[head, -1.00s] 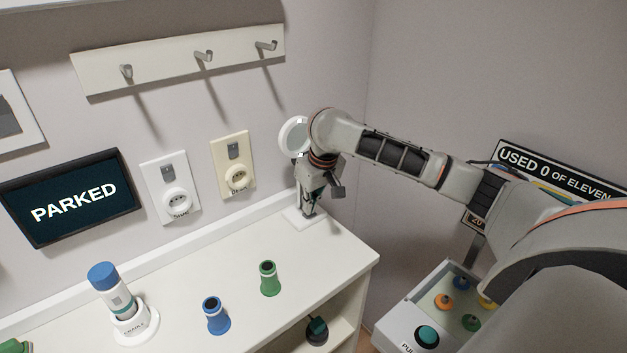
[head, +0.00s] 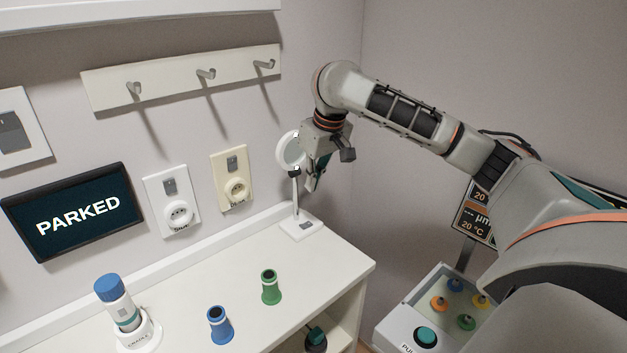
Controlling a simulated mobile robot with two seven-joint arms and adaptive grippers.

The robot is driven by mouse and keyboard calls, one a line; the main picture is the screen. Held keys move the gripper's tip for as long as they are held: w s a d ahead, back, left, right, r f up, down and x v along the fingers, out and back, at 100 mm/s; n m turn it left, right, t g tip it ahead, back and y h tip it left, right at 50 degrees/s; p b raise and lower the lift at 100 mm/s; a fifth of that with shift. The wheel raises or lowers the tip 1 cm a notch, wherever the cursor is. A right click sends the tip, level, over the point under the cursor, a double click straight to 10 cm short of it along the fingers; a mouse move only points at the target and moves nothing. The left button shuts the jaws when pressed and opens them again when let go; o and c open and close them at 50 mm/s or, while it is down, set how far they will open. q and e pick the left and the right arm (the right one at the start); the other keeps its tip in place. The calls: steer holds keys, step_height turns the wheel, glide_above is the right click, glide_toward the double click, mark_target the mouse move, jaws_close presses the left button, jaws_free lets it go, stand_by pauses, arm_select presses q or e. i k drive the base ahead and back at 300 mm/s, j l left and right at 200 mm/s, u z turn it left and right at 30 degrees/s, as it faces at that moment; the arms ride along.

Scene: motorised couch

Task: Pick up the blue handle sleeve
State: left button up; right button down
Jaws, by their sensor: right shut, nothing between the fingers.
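The blue handle sleeve (head: 220,326) stands upright on the white cabinet top, a flared tube with a dark opening at its top. A similar green sleeve (head: 270,287) stands behind it to the right. My right gripper (head: 314,184) hangs above the back right of the cabinet top, beside the round magnifier on a stand (head: 290,152). It is shut and empty, well apart from both sleeves. My left gripper is out of view.
A white device with a blue cap (head: 114,297) stands in a cradle (head: 146,335) at the left. The wall carries a "PARKED" screen (head: 78,213), two sockets and a hook rail (head: 180,78). A button box (head: 401,322) stands right of the cabinet. The cabinet top's middle is clear.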

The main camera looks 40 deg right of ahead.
mark_target(222, 332)
steer(key=k+j, duration=0.8)
